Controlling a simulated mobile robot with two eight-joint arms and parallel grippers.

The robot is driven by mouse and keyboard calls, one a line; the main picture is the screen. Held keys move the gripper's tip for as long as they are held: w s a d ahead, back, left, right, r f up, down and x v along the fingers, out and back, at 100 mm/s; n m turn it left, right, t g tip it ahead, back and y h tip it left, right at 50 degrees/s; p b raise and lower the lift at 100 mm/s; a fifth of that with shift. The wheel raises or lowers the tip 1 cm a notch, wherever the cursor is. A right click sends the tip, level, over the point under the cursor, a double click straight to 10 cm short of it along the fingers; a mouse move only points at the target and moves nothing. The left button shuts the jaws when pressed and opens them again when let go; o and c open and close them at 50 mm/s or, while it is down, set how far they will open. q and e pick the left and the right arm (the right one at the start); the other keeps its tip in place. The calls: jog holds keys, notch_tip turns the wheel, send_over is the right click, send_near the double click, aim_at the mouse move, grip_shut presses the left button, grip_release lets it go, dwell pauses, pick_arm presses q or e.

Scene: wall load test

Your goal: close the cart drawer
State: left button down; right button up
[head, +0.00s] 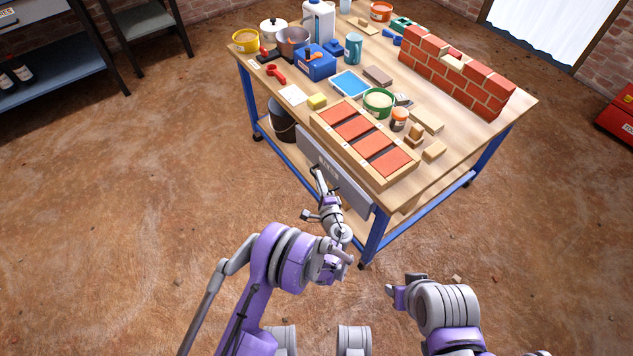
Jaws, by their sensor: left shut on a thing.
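The cart (480,140) is a wooden-topped workbench with blue legs. Its drawer has a long grey front (355,194) just below the front edge of the top. From this angle I cannot tell how far the drawer stands out. My left gripper (319,178) is at the middle of the drawer front, shut on what appears to be the drawer handle, which the fingers mostly hide. My right arm is at the lower right, away from the cart. Its gripper (392,291) shows only in part, and its jaws cannot be made out.
A tray of red bricks (351,127) lies on the top above the drawer. A small brick wall (460,75), a green tub (379,101) and a blue box (315,65) stand behind. A dark bucket (284,124) sits below. The brown floor in front is mostly clear.

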aim_at(326, 173)
pick_arm(q)
jog(key=shift+w+d, duration=0.8)
jog(key=shift+d, duration=0.4)
jog(key=c, duration=0.9)
grip_release()
jog(key=shift+w+d, duration=0.1)
jog(key=p+v, duration=0.1)
jog(key=v, duration=1)
